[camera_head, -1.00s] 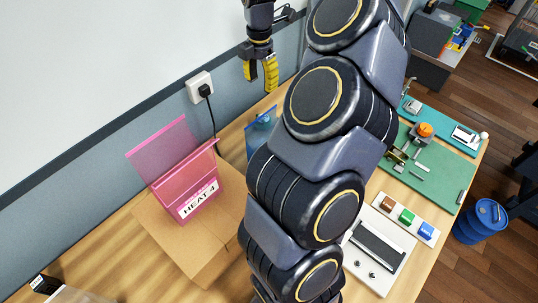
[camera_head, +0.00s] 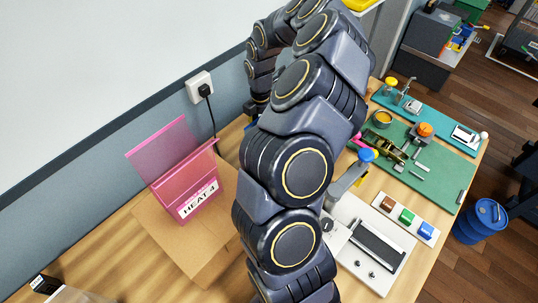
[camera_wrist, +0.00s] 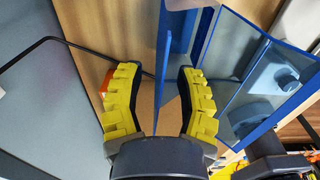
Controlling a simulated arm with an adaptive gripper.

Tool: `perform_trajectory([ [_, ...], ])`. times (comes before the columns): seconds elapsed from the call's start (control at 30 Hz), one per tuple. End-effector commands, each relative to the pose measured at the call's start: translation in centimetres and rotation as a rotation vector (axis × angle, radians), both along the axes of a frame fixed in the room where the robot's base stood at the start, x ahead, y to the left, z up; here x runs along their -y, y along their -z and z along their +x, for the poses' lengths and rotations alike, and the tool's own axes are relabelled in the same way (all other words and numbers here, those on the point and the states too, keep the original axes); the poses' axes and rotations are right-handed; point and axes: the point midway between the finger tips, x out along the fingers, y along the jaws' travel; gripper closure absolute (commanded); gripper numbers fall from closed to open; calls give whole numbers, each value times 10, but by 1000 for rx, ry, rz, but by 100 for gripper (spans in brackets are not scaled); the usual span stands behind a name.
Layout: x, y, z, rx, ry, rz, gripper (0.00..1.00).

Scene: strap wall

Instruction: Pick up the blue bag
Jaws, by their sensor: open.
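The blue bag (camera_wrist: 172,38) has translucent panels with solid blue edges. It fills the middle and right of the wrist view. In the head view my arm hides nearly all of it. My gripper (camera_wrist: 157,76) is open, with its yellow ridged fingers apart. In the head view my gripper is hidden behind my arm.
A pink box labelled HEAT 4 (camera_head: 190,180) stands on cardboard at the left. A wall socket (camera_head: 200,87) has a dark cord hanging down. A green mat (camera_head: 440,165) with tools and a tray of coloured blocks (camera_head: 406,217) lie at the right.

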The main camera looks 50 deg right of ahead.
Motion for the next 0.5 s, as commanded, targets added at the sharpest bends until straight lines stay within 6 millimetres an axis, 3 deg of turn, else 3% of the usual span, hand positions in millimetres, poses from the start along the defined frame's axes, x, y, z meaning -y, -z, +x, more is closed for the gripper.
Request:
perform_trajectory([
  [0.17, 0, 0, 0, 1, 1, -1, 65],
  [0.2, 1, 0, 0, 1, 1, -1, 72],
  [0.27, 0, 0, 0, 1, 1, -1, 98],
  [0.5, 0, 1, 0, 1, 1, -1, 100],
])
